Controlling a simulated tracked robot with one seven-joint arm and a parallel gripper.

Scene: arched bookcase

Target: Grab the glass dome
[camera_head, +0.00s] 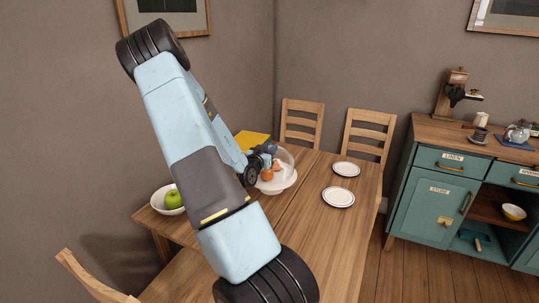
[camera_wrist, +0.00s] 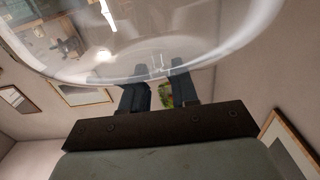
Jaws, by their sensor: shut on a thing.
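The clear glass dome (camera_head: 286,157) is at the white cake stand (camera_head: 282,186) on the wooden table. Orange-brown items (camera_head: 268,174) show through or beside the glass. My gripper (camera_head: 268,149) comes in from the upper left at the dome. In the wrist view the dome (camera_wrist: 150,45) fills the top of the picture, and my gripper's two dark fingers (camera_wrist: 160,78) reach up to its near edge and are shut on it. The exact grip point is blurred by the glass. I cannot tell whether the dome rests on the stand or is lifted off it.
A white bowl with a green apple (camera_head: 173,198) stands at the table's left, partly near my arm. Two white plates (camera_head: 338,197) are on the right. Chairs (camera_head: 369,132) stand behind the table. A green cabinet (camera_head: 432,207) is at the right.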

